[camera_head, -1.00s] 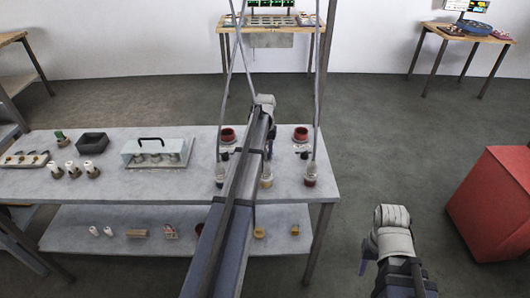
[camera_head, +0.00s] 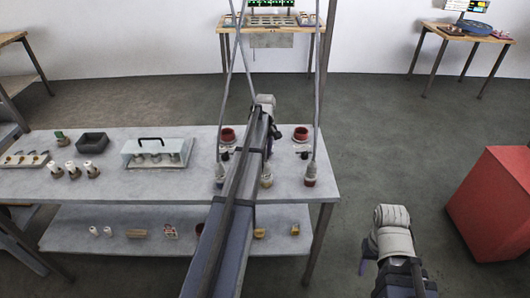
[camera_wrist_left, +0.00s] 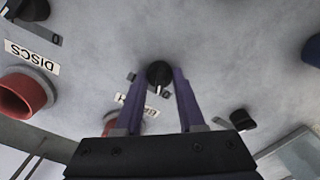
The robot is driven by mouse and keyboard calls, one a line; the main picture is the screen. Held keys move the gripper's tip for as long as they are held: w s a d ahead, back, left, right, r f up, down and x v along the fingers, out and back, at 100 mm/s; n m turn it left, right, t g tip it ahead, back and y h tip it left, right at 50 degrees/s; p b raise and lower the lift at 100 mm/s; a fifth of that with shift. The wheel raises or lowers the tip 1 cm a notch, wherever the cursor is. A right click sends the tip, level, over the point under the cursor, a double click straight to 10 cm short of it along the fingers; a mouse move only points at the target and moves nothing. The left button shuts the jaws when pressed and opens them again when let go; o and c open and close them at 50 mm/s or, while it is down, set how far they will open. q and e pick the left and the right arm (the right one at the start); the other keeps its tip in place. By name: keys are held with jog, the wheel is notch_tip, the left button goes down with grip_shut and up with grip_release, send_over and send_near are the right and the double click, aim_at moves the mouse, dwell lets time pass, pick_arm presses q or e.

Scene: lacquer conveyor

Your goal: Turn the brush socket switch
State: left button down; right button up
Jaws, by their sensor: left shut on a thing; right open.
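In the left wrist view, a black round knob (camera_wrist_left: 158,73) with a white pointer line sits on the grey surface. The two purple fingers of my left gripper (camera_wrist_left: 157,86) are shut on it, one on each side. A white label (camera_wrist_left: 132,106) beside it is partly covered by a finger, so I cannot read it fully. In the head view my left arm runs over the bench and hides the knob. My right gripper (camera_head: 369,250) is open and empty, off the bench over the floor at the right; its fingertips show poorly.
A DISCS label (camera_wrist_left: 32,57) lies between a black switch and a red cup (camera_wrist_left: 24,94). Another black knob (camera_wrist_left: 242,119) is to the right. On the bench (camera_head: 110,188) stand a clear-covered box (camera_head: 158,153) and a dark tray (camera_head: 91,143). A red cabinet (camera_head: 490,205) stands at right.

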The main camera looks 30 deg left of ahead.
aim_at(265, 152)
pick_arm(q)
jog(key=shift+n, duration=0.8)
jog(key=c, duration=0.5)
grip_release()
notch_tip(265, 152, up, 8)
jog(key=p, duration=0.8)
jog(key=shift+f, duration=0.15)
